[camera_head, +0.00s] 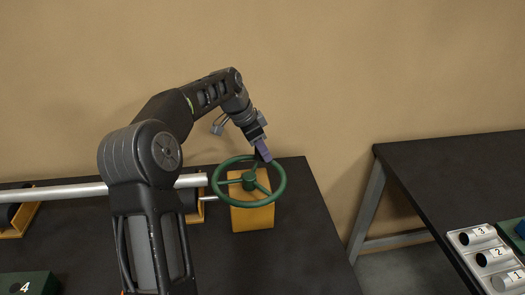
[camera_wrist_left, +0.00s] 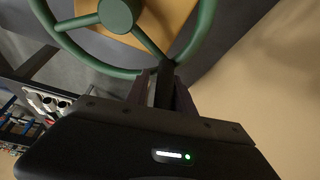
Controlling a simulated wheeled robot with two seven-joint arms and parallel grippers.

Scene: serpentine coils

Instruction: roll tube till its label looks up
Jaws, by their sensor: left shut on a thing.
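A long silver tube (camera_head: 65,193) lies level across the dark table, with a green handwheel (camera_head: 249,181) at its right end. I see no label on the part of the tube that shows; my left arm hides its middle. My left gripper (camera_head: 262,152) is at the upper right of the wheel's rim, its fingers shut there around a dark peg-like part. In the left wrist view, the wheel's hub and spokes (camera_wrist_left: 118,14) show at the top, and the gripper's fingers (camera_wrist_left: 165,82) meet the rim at the dark part. My right gripper is not in view.
An orange-yellow block (camera_head: 253,218) stands behind and below the wheel. Another yellow support (camera_head: 20,222) is at the far left. A green block marked 4 (camera_head: 28,284) sits at front left. A second table at right holds a tray (camera_head: 459,242) of numbered cylinders.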

